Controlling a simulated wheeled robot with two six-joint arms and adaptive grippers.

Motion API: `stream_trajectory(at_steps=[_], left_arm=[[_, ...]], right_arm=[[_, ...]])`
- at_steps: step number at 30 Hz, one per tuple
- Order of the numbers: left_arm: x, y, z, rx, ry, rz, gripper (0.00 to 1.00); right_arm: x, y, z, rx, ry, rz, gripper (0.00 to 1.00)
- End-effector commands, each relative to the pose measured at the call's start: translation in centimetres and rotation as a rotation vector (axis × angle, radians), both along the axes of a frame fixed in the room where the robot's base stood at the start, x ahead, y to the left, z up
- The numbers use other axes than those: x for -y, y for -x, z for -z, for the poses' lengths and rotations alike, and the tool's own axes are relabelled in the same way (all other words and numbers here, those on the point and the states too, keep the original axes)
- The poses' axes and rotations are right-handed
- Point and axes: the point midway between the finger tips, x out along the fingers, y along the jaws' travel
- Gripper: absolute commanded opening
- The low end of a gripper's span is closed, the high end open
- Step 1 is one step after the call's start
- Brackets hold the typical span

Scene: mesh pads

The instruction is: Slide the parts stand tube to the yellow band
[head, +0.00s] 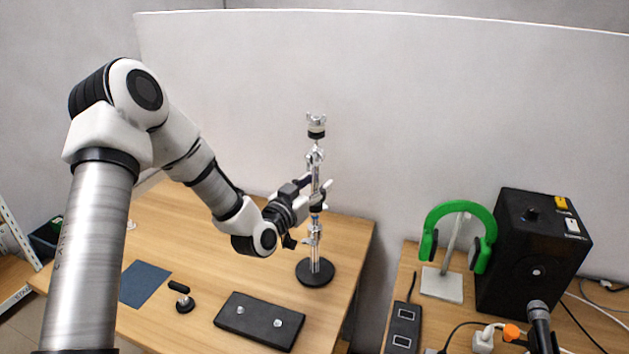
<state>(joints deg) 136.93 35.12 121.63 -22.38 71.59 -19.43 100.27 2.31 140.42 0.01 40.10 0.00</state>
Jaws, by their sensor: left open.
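The parts stand (316,265) is a chrome upright on a round black base near the right edge of the wooden table. Its tube carries clamps, a pale and black ring near the top and a small blue mark around mid-height. I cannot make out a clear yellow band. My left gripper (316,192) is open at mid-height of the stand, its fingers by the tube. I cannot tell whether they touch it, and the gripper partly hides the tube there. My right gripper is not in view.
A black box with two knobs (258,320), a small black stand (184,302) and a blue mat (146,283) lie on the table (215,262). On the right table are green headphones (458,212), a black speaker (528,255), a power strip (403,327) and a microphone (540,322).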

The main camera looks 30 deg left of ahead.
Motion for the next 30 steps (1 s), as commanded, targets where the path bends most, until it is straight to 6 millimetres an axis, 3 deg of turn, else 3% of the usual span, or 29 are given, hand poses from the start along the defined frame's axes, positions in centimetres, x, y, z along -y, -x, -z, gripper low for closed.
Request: stream_trajectory(at_steps=[8,12,18,24,30], left_arm=[[0.0,-0.5,0.1,-0.001,0.001,0.000,0.46],[0.0,-0.5,0.1,-0.001,0.001,0.000,0.00],[0.0,-0.4,0.1,-0.002,0.001,0.000,0.00],[0.0,-0.5,-2.2,0.002,0.002,0.000,0.00],[0.0,-0.5,-2.2,0.004,0.001,-0.001,0.00]], right_arm=[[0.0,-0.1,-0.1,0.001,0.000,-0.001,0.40],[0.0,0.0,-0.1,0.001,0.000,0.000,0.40],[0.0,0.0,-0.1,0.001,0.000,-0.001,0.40],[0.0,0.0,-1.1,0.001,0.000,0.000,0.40],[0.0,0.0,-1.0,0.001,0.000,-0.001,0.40]])
